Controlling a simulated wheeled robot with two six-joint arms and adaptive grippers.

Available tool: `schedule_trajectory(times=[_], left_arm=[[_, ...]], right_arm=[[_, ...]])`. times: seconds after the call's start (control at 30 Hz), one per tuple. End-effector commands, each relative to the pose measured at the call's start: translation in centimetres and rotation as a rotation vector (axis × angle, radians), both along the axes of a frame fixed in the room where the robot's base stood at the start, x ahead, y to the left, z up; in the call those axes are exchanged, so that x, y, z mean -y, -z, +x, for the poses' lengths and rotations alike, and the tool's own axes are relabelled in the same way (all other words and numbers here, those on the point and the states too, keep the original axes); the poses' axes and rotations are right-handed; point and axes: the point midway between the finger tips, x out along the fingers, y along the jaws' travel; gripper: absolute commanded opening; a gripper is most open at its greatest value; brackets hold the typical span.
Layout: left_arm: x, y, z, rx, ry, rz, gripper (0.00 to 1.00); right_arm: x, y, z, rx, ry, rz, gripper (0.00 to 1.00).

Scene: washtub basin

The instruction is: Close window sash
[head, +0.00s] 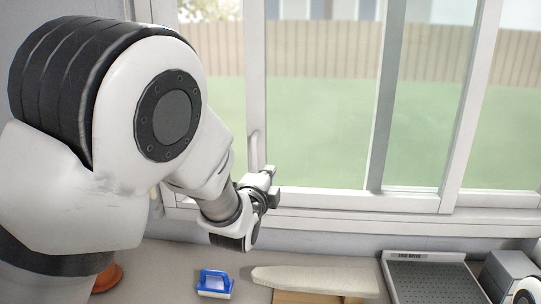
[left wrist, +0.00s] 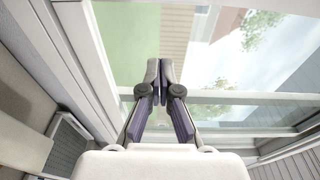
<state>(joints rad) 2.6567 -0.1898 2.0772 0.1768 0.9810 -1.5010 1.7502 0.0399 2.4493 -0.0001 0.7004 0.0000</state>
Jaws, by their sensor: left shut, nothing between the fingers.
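The window sash (head: 256,80) is a white-framed pane with a pale vertical pull handle (head: 254,151) on its left stile. A grey upright (head: 386,95) shows through the glass, and a white stile (head: 470,95) stands farther right. My left gripper (head: 270,174) is shut and empty, just right of the handle's lower end and in front of the lower pane. I cannot tell whether it touches the handle or stile. In the left wrist view the shut fingers (left wrist: 160,75) point toward the glass, beside a white frame member (left wrist: 85,60). My right gripper is not in view.
A reddish-brown round object (head: 108,278) sits at lower left, partly behind my arm.

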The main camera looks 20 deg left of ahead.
Motion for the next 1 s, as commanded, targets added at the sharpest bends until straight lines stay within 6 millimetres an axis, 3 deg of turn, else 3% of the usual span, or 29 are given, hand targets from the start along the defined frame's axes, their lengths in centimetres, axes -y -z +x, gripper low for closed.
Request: schedule_trajectory(times=[0.17,0.5,0.73,1.0], left_arm=[[-0.2,-0.3,2.3,-0.001,0.000,-0.002,0.00],[-0.6,-0.4,9.7,-0.001,-0.001,-0.002,0.00],[-3.8,-0.2,8.4,-0.003,-0.002,-0.001,0.00],[-4.3,0.1,8.2,0.000,0.000,0.000,0.00]], right_arm=[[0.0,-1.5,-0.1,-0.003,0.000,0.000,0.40],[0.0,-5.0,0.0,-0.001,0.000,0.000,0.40],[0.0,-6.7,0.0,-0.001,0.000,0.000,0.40],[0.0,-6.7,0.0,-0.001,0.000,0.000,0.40]])
